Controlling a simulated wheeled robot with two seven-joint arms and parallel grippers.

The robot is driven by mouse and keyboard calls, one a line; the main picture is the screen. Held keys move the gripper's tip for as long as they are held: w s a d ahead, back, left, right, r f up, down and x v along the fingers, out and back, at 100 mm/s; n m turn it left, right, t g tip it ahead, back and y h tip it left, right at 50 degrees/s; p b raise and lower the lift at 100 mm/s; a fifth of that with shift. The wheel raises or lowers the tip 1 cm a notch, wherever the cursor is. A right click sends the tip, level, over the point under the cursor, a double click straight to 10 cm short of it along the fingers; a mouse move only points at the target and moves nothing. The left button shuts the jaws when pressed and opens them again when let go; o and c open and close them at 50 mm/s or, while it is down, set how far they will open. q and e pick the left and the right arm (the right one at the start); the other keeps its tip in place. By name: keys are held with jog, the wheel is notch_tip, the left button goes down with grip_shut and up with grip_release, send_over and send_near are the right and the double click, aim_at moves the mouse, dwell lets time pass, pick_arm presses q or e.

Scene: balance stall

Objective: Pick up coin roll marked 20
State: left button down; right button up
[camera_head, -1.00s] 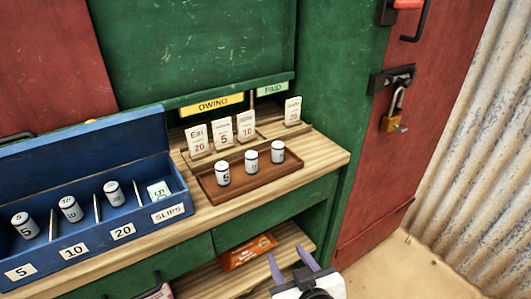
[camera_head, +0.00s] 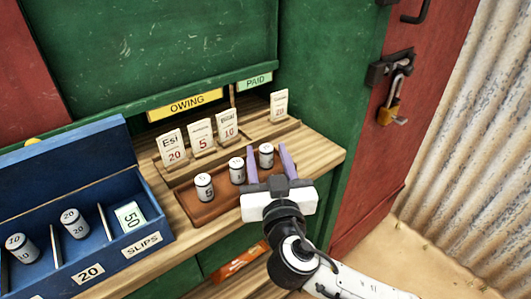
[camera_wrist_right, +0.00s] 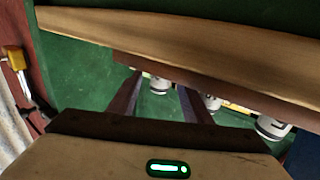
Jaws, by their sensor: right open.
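Three white coin rolls with dark caps stand upright on a brown tray (camera_head: 185,205) on the counter. The left roll (camera_head: 204,188) reads 5. The marks on the middle roll (camera_head: 237,171) and the right roll (camera_head: 266,156) are too small to read surely. My right gripper (camera_head: 267,153) is open, its two purple fingers on either side of the right roll in the picture; I cannot tell if they touch it. The wrist view shows a roll (camera_wrist_right: 160,85) between the fingers. My left gripper is not in view.
The blue box (camera_head: 150,252) on the left has dividers, a 20 label and a SLIPS label. Several cards stand in wooden rails (camera_head: 178,165) behind the tray, under the OWING and PAID signs. The counter's right end (camera_head: 318,150) is clear.

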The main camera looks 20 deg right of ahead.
jog(key=w, duration=0.3)
jog(key=w+d, duration=0.1)
jog(key=w, duration=0.1)
jog(key=shift+w+p, duration=0.3)
grip_shut()
